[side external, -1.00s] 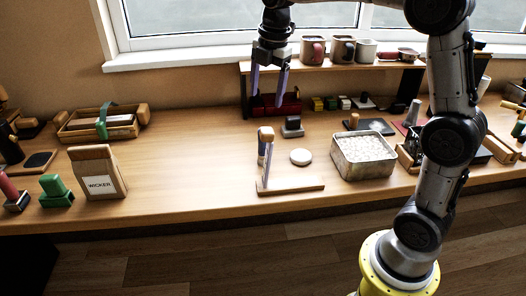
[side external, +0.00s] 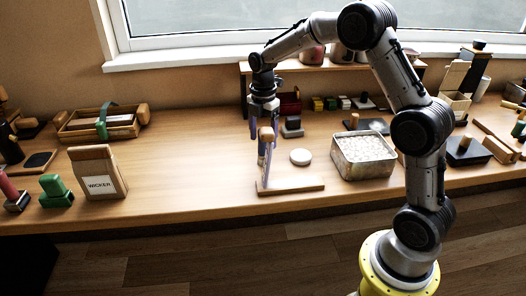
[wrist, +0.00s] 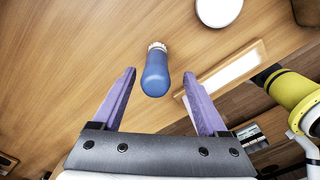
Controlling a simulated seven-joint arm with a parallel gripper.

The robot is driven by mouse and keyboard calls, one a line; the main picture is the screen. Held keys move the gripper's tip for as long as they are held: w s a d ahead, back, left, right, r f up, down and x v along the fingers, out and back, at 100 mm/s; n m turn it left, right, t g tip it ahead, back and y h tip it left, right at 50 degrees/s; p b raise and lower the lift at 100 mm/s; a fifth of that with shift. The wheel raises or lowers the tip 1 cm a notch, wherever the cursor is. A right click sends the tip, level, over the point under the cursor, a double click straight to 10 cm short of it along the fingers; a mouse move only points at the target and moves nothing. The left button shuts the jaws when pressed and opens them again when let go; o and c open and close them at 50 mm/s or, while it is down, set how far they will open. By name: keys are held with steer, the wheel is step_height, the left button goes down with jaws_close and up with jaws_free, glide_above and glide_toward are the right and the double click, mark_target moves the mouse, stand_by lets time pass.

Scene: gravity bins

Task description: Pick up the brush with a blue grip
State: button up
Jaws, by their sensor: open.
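The brush's blue grip (wrist: 155,78) shows in the wrist view, with a pale ring at its far end. It lies between the tips of my open gripper (wrist: 160,76), with gaps on both sides; whether it is at fingertip depth I cannot tell.
A round white disc (side external: 300,157) lies just right of the brush, and a tin (side external: 362,158) of pale pieces stands farther right. A dark-based block (side external: 292,127) is behind. The table left of the brush is clear up to the WICKER bag (side external: 98,172).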

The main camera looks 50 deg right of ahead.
mark_target(263, 148)
steer(key=shift+w+d+f, duration=0.15)
steer(key=shift+f, duration=1.2)
steer(key=shift+w+d+f, duration=0.1)
steer(key=shift+w+f, duration=0.05)
steer(key=shift+f, duration=1.15)
jaws_close()
